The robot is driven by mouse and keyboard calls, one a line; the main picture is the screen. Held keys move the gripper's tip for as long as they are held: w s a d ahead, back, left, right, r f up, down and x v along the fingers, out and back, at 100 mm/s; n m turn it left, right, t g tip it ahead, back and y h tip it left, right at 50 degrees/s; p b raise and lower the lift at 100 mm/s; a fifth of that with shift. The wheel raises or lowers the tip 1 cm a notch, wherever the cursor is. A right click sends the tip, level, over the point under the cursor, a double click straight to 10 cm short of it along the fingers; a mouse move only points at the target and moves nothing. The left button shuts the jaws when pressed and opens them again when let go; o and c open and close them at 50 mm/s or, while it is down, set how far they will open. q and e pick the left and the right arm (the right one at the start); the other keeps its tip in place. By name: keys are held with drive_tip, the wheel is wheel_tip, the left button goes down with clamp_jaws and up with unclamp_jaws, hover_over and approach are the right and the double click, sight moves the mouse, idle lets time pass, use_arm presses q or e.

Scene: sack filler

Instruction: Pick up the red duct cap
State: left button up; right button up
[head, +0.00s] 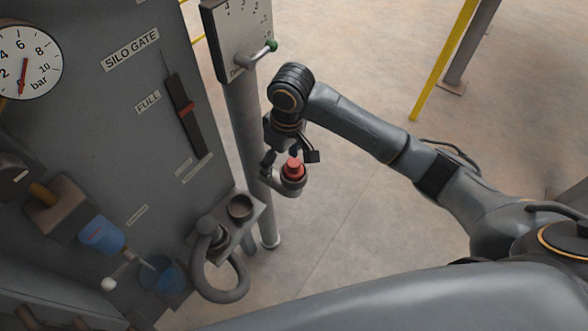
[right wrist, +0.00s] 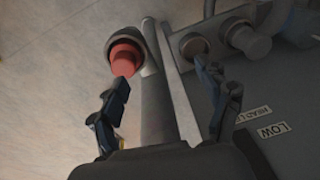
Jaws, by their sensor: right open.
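The red duct cap (head: 293,166) sits in a round grey cup-like holder (head: 294,185) on the side of a grey post. It also shows in the right wrist view (right wrist: 125,58), ahead of the left-hand finger and left of the middle of the jaws. My right gripper (head: 290,158) is open and hangs close over the cap in the head view, its fingers spread. In the right wrist view the jaws (right wrist: 165,85) are empty and the cap is not between the fingertips. I cannot tell whether a finger touches it. My left gripper is not in view.
The grey post (head: 247,130) stands beside the cap. A bracket with an empty round socket (head: 240,207) and a thick curved hose (head: 226,294) are at lower left. The panel with a gauge (head: 26,62) fills the left. Open floor lies to the right.

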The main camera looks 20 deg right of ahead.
sight(293, 161)
drive_tip(key=w+d+r+h, duration=0.1)
drive_tip(key=w+d+r, duration=0.3)
drive_tip(key=shift+m, duration=0.4)
drive_tip(key=f, duration=0.6)
drive_tip(key=f+p, duration=0.1)
drive_tip(key=f, duration=0.4)
drive_tip(key=shift+s+f, duration=0.2)
drive_tip(key=shift+f, duration=0.2)
drive_tip(key=c, duration=1.2)
drive_tip(key=shift+c, duration=0.3)
drive_tip(key=shift+r, duration=0.15)
